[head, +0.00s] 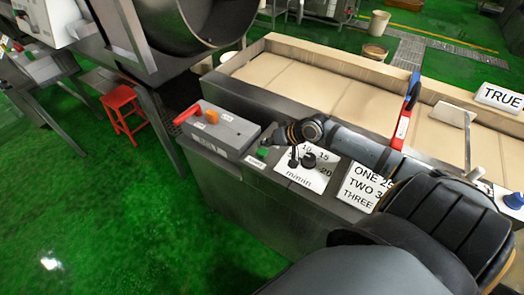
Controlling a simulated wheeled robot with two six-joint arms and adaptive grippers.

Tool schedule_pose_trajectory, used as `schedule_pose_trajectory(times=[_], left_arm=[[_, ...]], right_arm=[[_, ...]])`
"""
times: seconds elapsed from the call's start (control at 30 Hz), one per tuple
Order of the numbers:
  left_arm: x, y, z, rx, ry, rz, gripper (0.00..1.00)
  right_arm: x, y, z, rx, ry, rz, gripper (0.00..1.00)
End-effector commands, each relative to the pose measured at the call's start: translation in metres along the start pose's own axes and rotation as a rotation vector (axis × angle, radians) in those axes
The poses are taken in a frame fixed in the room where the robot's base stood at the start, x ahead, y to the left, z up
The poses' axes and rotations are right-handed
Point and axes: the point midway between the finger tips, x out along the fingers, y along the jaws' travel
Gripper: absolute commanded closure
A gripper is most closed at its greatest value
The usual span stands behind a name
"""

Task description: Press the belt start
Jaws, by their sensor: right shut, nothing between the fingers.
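A small green button (262,152), likely the belt start, sits on the grey metal console top beside a grey control box (228,132). My right arm reaches in from the lower right, over the console. My right gripper (268,139) is shut and empty, with its tips close to the green button, above or beside it. I cannot tell whether they touch. Part of the console top behind the gripper is hidden. My left gripper is not in view.
The box carries a red handle (187,115) and an orange button (211,117). A black speed knob (308,160) on a white dial plate and a number card (364,187) lie beside my arm. A red-and-blue lever (404,118) stands behind it. The beige belt (300,82) runs behind.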

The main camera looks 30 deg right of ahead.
Motion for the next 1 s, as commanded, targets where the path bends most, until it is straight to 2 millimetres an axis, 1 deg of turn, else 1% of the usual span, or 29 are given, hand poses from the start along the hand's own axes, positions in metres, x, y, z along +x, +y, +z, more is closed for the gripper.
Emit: schedule_pose_trajectory(times=[0.3, 1.0], left_arm=[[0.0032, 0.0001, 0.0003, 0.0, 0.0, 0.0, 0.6], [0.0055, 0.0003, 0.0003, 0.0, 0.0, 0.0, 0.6]], right_arm=[[0.0059, 0.0043, 0.0044, 0.001, 0.0, 0.0, 1.0], [0.0089, 0.0065, 0.0065, 0.0, 0.0, 0.0, 1.0]])
